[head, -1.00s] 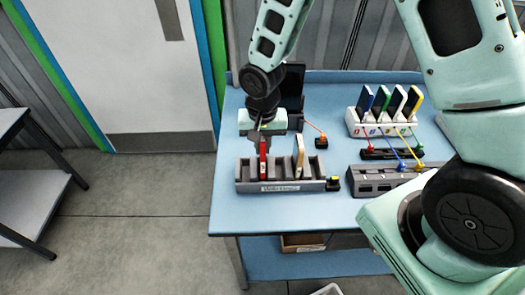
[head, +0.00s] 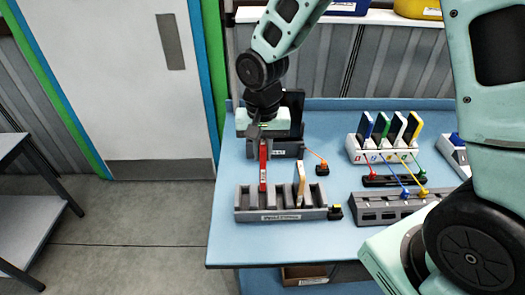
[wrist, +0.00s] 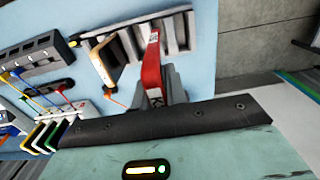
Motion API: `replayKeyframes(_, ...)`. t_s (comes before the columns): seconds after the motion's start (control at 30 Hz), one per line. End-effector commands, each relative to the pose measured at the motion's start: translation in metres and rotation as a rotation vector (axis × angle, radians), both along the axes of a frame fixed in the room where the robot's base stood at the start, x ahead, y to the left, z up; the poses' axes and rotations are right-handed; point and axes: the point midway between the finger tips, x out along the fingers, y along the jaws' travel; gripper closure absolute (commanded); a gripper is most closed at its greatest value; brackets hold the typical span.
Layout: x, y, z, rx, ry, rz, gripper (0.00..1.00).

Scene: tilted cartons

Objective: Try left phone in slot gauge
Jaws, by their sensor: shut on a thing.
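A red phone (head: 263,168) is held upright in my gripper (head: 263,138), above the left part of a grey slotted rack (head: 280,215) with a label on its front. Its lower end is at the rack's back edge in the head view; I cannot tell whether it is fully clear of the slot. A tan-edged phone (head: 300,181) stands in the same rack to the right. In the wrist view the red phone (wrist: 152,72) reaches from my gripper toward the rack (wrist: 178,35). A dark grey slotted block (head: 385,210), perhaps the gauge, is right of the rack.
A white stand (head: 385,152) holds several coloured phones, with cables running to plugs. A dark upright device (head: 292,112) stands behind my gripper. Small black blocks (head: 335,212) sit near the rack. The blue table (head: 230,255) is bare along its left and front edges.

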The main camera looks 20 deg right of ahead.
Motion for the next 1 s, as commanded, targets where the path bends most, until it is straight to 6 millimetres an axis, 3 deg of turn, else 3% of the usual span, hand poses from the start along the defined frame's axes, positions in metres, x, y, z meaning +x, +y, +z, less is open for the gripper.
replayKeyframes(1.0, 0.000, 0.000, 0.014, 0.000, -0.001, 0.001, 1.00)
